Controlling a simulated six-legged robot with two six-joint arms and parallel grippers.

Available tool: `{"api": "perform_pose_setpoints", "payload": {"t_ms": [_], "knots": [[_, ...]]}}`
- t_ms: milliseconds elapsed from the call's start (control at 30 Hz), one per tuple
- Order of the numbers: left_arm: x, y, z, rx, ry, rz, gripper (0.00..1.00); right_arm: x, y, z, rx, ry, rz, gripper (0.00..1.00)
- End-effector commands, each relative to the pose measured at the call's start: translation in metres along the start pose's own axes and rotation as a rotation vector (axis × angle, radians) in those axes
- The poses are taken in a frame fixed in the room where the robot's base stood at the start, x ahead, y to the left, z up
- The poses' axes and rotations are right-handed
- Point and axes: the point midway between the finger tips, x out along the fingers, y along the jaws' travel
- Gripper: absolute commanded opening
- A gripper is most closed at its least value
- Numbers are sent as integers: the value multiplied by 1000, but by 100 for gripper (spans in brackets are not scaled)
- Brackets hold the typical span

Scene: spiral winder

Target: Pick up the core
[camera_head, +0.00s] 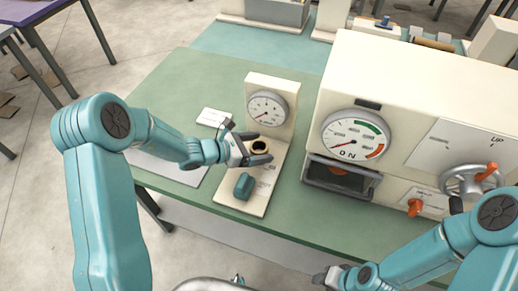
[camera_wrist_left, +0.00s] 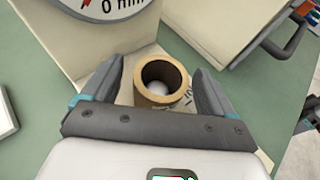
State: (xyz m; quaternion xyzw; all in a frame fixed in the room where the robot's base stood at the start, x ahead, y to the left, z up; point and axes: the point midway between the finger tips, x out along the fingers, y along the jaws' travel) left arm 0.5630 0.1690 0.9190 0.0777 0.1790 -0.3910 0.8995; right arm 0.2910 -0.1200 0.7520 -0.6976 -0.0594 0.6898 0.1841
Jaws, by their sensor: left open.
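The core (camera_wrist_left: 161,84) is a short tan tube with an open round end, seen from above in the left wrist view. In the head view the core (camera_head: 259,147) stands on a cream base plate below a small dial gauge. My left gripper (camera_head: 250,148) is open around it, one finger on each side; the fingers (camera_wrist_left: 158,82) show narrow gaps to the core. Something pale shows inside the hole. My right gripper (camera_head: 328,277) is low at the bottom of the head view, too small to tell its jaws.
The dial gauge (camera_head: 267,108) on its upright stands just behind the core. A teal block (camera_head: 243,186) sits on the plate's front part. A large cream machine (camera_head: 400,110) with a dial, slot and handwheel (camera_head: 472,181) stands right. A white card (camera_head: 214,117) lies behind on the green table.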

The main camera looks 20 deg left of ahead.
Motion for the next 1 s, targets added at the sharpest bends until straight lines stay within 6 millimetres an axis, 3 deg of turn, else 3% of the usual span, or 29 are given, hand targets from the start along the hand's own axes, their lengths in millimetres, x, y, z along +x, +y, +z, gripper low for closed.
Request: {"api": "perform_pose_setpoints", "payload": {"t_ms": [267, 467, 767, 1000], "knots": [[7, 0, 0, -1, 0, 1, 87, -1, 0, 0, 0, 0, 0, 43], [7, 0, 0, -1, 0, 0, 32, -1, 0, 0, 0, 0, 0, 43], [6, 0, 1, -1, 0, 0, 32, -1, 0, 0, 0, 0, 0, 43], [-2, 0, 21, 3, -1, 1, 32, 1, 0, 0, 0, 0, 0, 43]]}}
